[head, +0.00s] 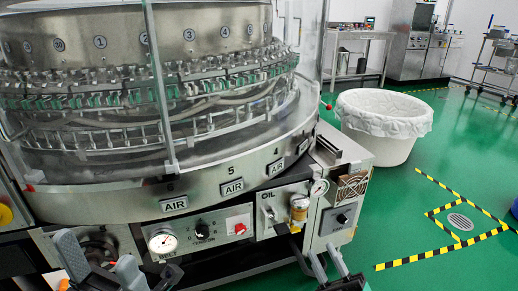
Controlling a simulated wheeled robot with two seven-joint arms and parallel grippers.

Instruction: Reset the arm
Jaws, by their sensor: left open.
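My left gripper (100,264) is at the bottom left of the head view, in front of the lower panel of the rotary washer (215,185). Its two grey fingers are wide apart, with nothing seen between them. My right gripper (323,256) is at the bottom centre, just below the washer's right control box. Its two fingers point up and stand a little apart, with nothing seen between them. The arms behind both grippers are mostly cut off by the bottom edge of the picture.
The washer's front carries a gauge (162,242), knobs and an oil unit (299,209). A white lined bin (383,150) stands to the right. Green floor with yellow-black tape around a drain (461,221) is clear. Steel benches stand at the back.

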